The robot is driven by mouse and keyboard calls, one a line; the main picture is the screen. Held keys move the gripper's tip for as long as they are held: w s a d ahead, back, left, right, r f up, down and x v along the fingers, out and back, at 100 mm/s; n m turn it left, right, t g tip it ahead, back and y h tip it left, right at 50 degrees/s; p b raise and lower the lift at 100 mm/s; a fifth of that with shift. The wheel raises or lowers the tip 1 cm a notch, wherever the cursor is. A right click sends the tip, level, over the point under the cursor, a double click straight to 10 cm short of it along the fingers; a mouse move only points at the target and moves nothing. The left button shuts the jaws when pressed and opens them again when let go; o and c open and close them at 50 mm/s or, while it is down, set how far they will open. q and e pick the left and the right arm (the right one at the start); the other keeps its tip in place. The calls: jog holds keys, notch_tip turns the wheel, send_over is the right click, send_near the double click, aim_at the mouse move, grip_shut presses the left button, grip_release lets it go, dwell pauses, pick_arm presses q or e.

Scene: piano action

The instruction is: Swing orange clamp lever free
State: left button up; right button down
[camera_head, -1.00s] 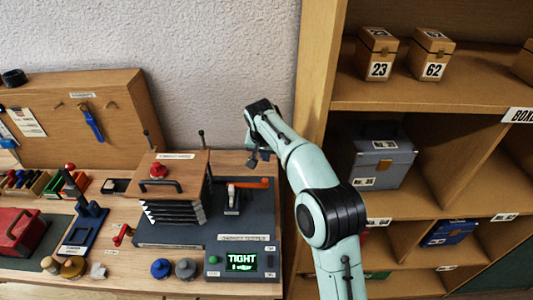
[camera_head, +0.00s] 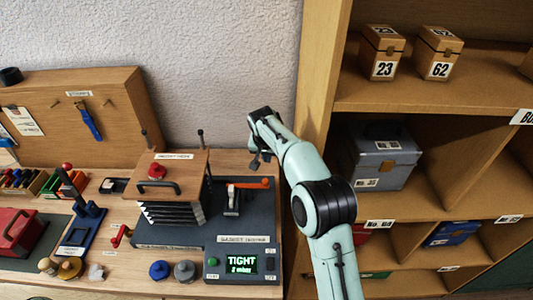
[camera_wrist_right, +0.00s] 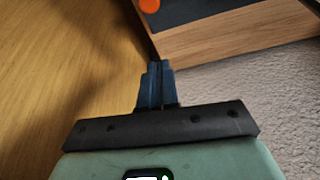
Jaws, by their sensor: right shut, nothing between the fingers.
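The orange clamp lever (camera_head: 252,184) lies roughly level across its clamp on the dark base plate, with its free end to the right. In the right wrist view a round orange end (camera_wrist_right: 149,5), apparently the lever's, shows at the top edge. My right gripper (camera_head: 259,161) is just behind and above the lever's right end, apart from it. In the wrist view its fingers (camera_wrist_right: 160,68) are shut together with nothing between them. My left gripper is not in view.
A bellows with a wooden top (camera_head: 168,170) stands left of the lever. In front, a grey tester box (camera_head: 230,259) reads "TIGHT". A wooden shelf unit (camera_head: 315,90) rises close to the right of my arm.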

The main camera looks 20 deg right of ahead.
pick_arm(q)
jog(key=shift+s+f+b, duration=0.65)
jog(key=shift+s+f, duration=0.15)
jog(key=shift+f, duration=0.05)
pick_arm(e)
jog(key=f, duration=0.1)
jog(key=s+f, duration=0.1)
jog(key=f, duration=0.1)
jog(key=a+f, duration=0.1)
jog(key=f, duration=0.1)
jog(key=shift+s+a+f, duration=0.1)
jog(key=shift+s, duration=0.25)
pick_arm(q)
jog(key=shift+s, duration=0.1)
pick_arm(e)
jog(key=shift+s, duration=0.15)
